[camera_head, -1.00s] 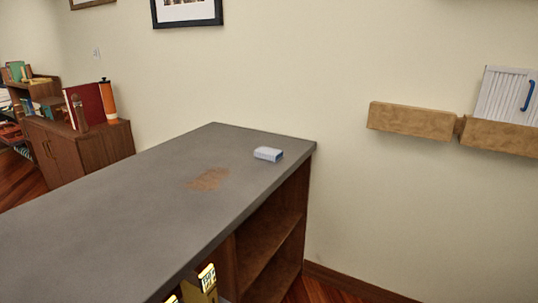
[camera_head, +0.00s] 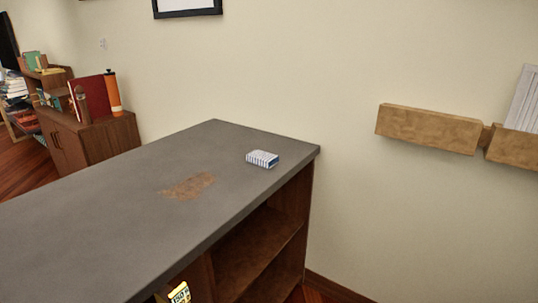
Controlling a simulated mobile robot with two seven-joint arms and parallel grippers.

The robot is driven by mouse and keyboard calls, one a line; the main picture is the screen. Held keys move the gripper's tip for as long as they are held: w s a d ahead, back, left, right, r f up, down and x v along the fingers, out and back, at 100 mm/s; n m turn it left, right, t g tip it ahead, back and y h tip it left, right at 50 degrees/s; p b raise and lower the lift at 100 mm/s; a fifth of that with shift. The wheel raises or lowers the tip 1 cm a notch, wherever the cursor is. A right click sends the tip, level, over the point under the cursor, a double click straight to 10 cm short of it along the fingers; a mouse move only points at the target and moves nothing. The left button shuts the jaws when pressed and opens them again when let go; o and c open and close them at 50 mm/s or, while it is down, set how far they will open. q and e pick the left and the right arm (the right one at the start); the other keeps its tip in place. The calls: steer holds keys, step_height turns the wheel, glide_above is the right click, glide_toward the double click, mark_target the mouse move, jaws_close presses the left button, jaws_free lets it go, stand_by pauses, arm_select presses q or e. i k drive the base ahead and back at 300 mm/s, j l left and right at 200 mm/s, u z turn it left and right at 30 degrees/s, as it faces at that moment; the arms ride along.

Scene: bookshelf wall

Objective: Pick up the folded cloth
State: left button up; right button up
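A small, block-shaped white item with blue stripes, which looks like the folded cloth (camera_head: 262,159), lies on the grey top of a long counter (camera_head: 110,215). It is near the counter's far right corner, close to the right-hand edge. Nothing touches it or covers it. Neither of my grippers shows in the head view.
A flat brown patch (camera_head: 189,186) is on the counter top left of the cloth. Open shelves (camera_head: 262,250) lie under the right edge, with a yellow labelled item (camera_head: 179,294) below. A wall ledge (camera_head: 428,128) is at right. A wooden cabinet (camera_head: 100,145) stands at back left.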

mark_target(266, 159)
steer(key=i+l, duration=0.25)
steer(key=i+l+u, duration=0.1)
steer(key=l, duration=0.35)
steer(key=i+l, duration=0.35)
steer(key=i+l+u, duration=0.15)
steer(key=l, duration=0.25)
steer(key=i, duration=0.05)
